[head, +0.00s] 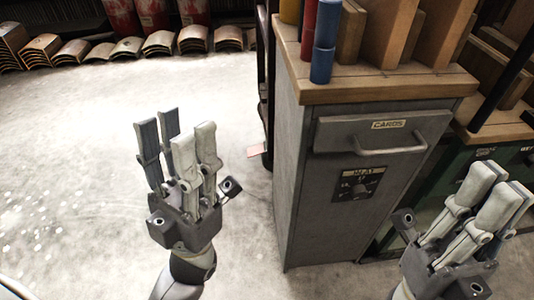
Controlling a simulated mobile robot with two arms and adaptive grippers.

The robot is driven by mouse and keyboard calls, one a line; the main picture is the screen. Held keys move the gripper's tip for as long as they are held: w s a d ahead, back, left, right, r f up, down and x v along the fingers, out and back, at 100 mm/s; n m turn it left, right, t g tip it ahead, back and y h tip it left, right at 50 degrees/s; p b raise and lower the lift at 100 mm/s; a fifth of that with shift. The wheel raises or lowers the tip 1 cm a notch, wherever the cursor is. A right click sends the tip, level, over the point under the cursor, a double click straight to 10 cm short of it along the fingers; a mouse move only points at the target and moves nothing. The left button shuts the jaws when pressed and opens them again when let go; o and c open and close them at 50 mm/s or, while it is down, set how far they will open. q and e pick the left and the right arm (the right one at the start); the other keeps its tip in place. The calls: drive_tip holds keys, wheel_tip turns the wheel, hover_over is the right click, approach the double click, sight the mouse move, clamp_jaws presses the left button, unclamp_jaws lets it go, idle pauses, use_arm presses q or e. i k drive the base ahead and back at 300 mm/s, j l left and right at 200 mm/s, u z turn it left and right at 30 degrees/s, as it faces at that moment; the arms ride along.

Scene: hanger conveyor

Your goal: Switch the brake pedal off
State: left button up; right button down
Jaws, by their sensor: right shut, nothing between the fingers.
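I cannot make out a brake pedal for certain in the head view. A small pinkish flat piece (256,150) shows low beside the dark upright frame left of the cabinet; I cannot tell what it is. My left gripper (176,130) is over the pale floor left of the cabinet, its fingers pointing up the picture, with a gap between them and nothing held. My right gripper (498,186) is at the lower right, in front of the green unit, its fingers shut together and empty.
Curved plates (160,42) line the back. The floor (80,130) at left is clear.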

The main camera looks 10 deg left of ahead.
sight(259, 149)
drive_tip(key=i+j+z, duration=0.15)
drive_tip(key=j, duration=0.55)
drive_tip(key=i+j+z, duration=0.15)
drive_tip(key=j, duration=0.55)
drive_tip(key=i+j+z, duration=0.2)
drive_tip(key=j, duration=0.55)
drive_tip(key=j+z, duration=0.15)
drive_tip(key=j, duration=0.55)
drive_tip(key=i+j, duration=0.1)
drive_tip(key=j, duration=0.75)
drive_tip(key=i+j, duration=0.1)
drive_tip(key=j, duration=1.55)
drive_tip(key=i+z, duration=0.05)
drive_tip(key=i, duration=0.05)
